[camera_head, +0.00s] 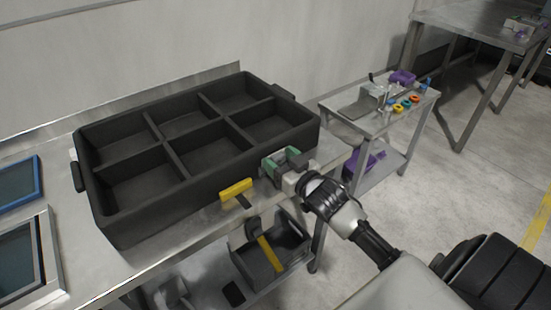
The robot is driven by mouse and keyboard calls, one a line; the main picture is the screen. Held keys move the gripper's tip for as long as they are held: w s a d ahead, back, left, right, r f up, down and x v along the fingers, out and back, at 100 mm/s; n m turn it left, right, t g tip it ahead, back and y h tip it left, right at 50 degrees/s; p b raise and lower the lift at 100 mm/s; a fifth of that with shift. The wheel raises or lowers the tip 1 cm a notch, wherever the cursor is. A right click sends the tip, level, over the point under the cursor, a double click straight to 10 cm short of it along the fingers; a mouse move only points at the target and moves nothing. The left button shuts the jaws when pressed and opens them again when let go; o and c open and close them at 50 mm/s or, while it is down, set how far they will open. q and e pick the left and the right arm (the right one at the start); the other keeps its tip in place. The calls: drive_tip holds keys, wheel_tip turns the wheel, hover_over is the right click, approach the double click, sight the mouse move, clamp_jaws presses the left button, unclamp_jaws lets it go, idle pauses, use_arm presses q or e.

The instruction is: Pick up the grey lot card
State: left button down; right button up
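I cannot single out a grey lot card with certainty. A flat panel with a light grey frame (52,262) lies on the steel table at the lower left, cut off by the picture edge. A similar panel with a blue frame (38,180) lies behind it. My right gripper (284,163) is at the front right corner of the black tray, just above the table edge. A small green and grey thing (270,170) shows at its fingertips. I cannot tell whether the fingers hold it. My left gripper is out of view.
A black tray with several empty compartments (110,228) fills most of the steel table (85,270). A yellow-handled tool (236,189) is at its front edge. A dark bin (285,270) stands below. A small steel cart (372,122) with coloured items stands to the right, beside open floor.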

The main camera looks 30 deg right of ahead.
drive_tip(key=c, duration=0.8)
drive_tip(key=shift+c, duration=0.2)
